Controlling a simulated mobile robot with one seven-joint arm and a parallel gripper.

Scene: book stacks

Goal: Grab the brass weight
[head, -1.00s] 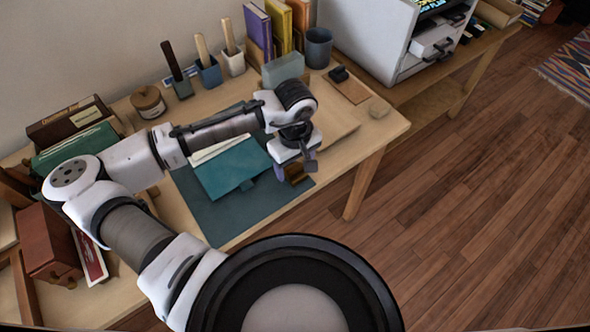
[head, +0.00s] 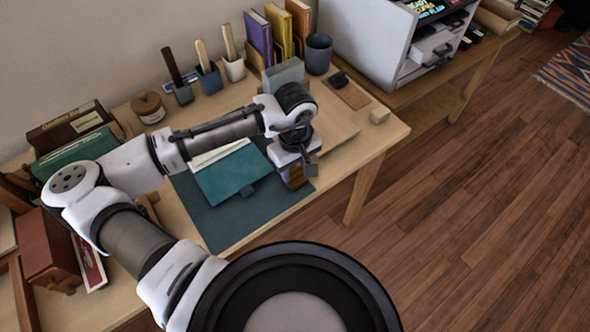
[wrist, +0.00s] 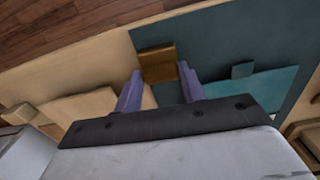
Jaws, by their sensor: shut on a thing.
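The brass weight is a small brown-gold block (wrist: 157,60) at the edge of the dark teal desk mat (head: 225,225). In the wrist view it sits between the two purple fingertips of my gripper (wrist: 160,74), which is shut on it. In the head view my gripper (head: 296,180) points down over the mat's right part, and its fingers and wrist largely hide the weight (head: 297,179). I cannot tell whether the weight is clear of the mat.
A teal folder (head: 228,175) with papers lies just left of my gripper. A grey-blue block (head: 284,74), a dark cup (head: 318,54) and upright books (head: 278,35) stand behind. The table's front edge is close, with open wooden floor (head: 460,220) beyond.

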